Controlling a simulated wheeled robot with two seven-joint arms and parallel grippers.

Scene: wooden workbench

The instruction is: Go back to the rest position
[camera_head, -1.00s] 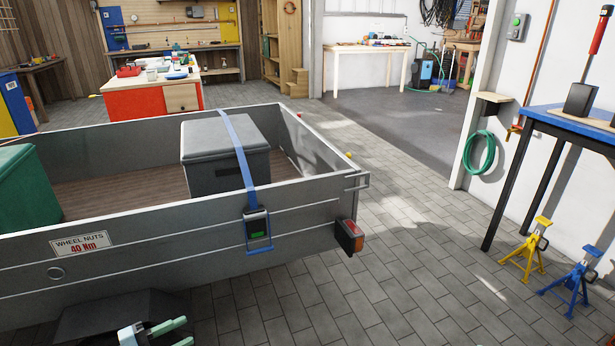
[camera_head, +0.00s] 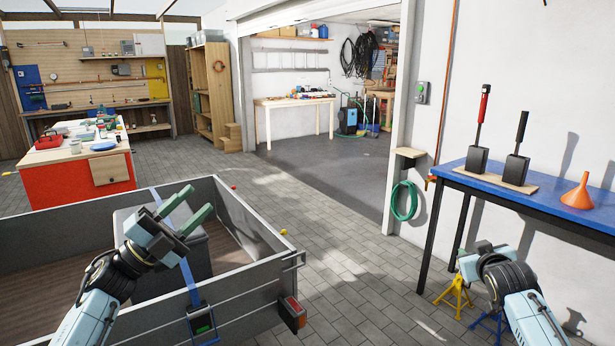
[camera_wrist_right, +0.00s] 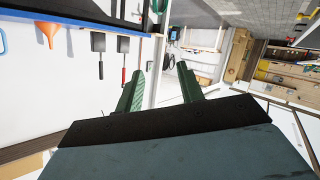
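My left gripper (camera_head: 200,198) is raised over the trailer in the head view, in front of the dark grey box (camera_head: 135,212). Its two green fingers are apart with nothing between them. My right arm is at the lower right of the head view, in front of the blue table; its fingers are hidden there. In the right wrist view my right gripper (camera_wrist_right: 160,71) shows two green fingers spread apart and empty. The blue strap (camera_head: 191,283) runs over the box to a ratchet on the trailer's side; my left gripper hides part of it.
The grey trailer (camera_head: 255,296) fills the lower left. The blue table (camera_head: 548,186) at right holds two long-handled tools and an orange funnel (camera_head: 578,192). A yellow stand (camera_head: 455,291) and a blue one are below it. Paved floor between is clear.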

